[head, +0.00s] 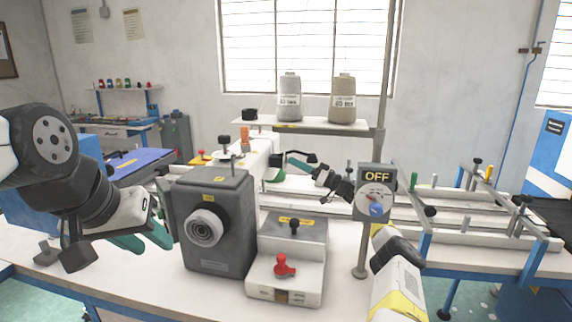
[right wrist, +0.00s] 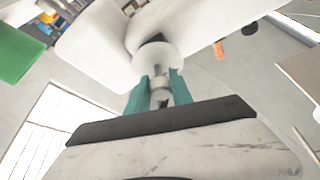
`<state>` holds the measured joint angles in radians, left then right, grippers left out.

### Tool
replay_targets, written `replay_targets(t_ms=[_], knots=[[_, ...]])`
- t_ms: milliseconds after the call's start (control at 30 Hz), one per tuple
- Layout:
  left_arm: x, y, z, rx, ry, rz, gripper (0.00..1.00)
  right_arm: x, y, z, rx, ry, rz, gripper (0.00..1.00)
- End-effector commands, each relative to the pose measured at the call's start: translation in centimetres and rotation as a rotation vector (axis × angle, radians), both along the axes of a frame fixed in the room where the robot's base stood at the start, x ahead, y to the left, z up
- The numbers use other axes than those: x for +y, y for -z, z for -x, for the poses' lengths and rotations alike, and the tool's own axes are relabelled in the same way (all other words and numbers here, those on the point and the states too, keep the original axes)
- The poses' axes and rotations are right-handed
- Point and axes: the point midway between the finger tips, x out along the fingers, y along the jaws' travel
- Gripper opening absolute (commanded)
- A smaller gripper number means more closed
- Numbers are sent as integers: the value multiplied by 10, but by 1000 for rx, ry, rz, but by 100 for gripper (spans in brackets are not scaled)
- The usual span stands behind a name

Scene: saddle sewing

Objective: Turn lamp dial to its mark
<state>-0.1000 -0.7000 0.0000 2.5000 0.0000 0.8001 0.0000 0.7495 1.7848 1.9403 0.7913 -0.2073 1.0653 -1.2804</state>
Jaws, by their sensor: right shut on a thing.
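The lamp dial (head: 376,210) is a blue knob on a pale round face with a small red mark. It sits on a grey box (head: 364,176) whose sign reads OFF, on a post. My left gripper (head: 152,244) is open and empty, left of the grey machine housing (head: 222,185).
A grey and white unit with a red knob (head: 284,265) stands between the housing and the dial post. Behind are a black jointed lamp (head: 335,184) and a shelf with two thread cones (head: 290,98). A railed frame (head: 480,210) fills the right side.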

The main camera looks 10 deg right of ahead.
Motion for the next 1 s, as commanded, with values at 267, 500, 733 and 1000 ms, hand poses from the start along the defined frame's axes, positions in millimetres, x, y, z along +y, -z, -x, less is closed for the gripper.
replay_targets(t_ms=[267,500,733,1000], knots=[[0,0,0,0,0,0,36,-1,1,0,4,3,0,47],[0,0,0,0,0,0,36,-1,1,0,3,1,-1,49],[0,0,0,0,0,0,36,-12,6,6,4,2,1,49],[0,0,0,0,0,0,36,-49,22,28,4,4,0,49]])
